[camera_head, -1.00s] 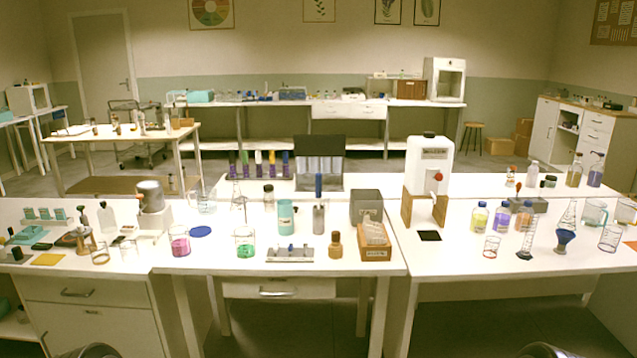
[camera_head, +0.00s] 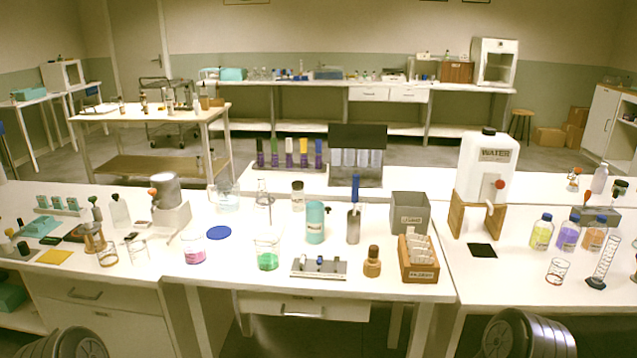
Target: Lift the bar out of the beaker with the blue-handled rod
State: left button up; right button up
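The blue-handled rod (camera_head: 355,188) stands upright in a grey metal holder (camera_head: 353,226) on the middle bench; its lower end is hidden. A beaker with pink liquid (camera_head: 194,254) stands to its left, near the front. A beaker with green liquid (camera_head: 267,260) stands between them, also near the front. I cannot make out a bar in either beaker. Neither of my grippers is in view; only rounded parts of my own arms show at the bottom edge.
A teal bottle (camera_head: 315,222) stands just left of the rod. A rack with small items (camera_head: 319,267), a brown bottle (camera_head: 373,262) and a wooden box (camera_head: 418,259) line the front. A blue disc (camera_head: 218,233) lies behind the pink beaker. Bare bench lies around the beakers.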

aim_at(356, 178)
jog(key=i+l+u, duration=0.2)
jog(key=i, duration=0.3)
jog(key=i+l+u, duration=0.25)
jog(key=i, duration=0.2)
jog(key=i+l+u, duration=0.2)
jog(key=i, duration=0.25)
